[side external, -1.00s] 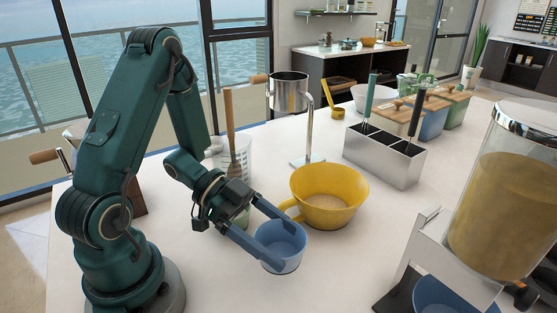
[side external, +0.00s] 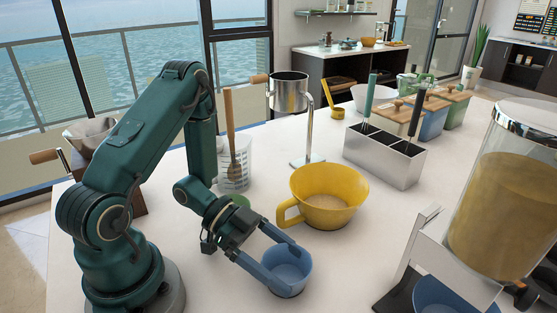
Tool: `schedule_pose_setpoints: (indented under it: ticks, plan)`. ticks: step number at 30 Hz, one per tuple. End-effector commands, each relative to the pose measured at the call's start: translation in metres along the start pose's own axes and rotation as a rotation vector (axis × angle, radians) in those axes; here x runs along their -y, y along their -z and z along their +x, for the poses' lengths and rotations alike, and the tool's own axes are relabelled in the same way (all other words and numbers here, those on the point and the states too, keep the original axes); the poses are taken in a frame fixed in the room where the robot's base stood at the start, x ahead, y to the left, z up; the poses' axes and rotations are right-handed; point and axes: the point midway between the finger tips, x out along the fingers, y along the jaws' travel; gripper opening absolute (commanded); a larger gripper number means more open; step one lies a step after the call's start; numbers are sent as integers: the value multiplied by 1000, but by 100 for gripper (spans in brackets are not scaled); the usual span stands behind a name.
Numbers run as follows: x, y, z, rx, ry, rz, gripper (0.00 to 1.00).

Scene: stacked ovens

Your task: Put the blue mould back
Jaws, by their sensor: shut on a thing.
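The blue mould (side external: 288,274) is a small round cup, upright, at the front middle of the white worktop. My gripper (side external: 283,262) is shut on it, with one blue finger on each side of its wall. I cannot tell whether the mould's base touches the worktop or hangs just above it. Another blue vessel (side external: 440,295) shows partly under the dispenser at the lower right.
A yellow jug (side external: 338,212) stands just behind the mould. A clear dispenser (side external: 500,200) on a metal stand is at the right. A steel utensil box (side external: 384,158), a measuring jug (side external: 234,172) and a metal stand (side external: 308,145) are farther back. Worktop between mould and dispenser is clear.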

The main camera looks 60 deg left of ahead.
Motion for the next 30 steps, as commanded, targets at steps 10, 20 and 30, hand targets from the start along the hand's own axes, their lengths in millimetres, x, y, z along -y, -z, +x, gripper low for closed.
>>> schedule_pose_setpoints:
  ticks: [10, 20, 30]
  plan:
    - [0, -2, 1, 0, 0, 0, 100]
    - [2, 1, -19, -3, 6, 1, 100]
    - [2, 0, -80, -1, 9, 4, 100]
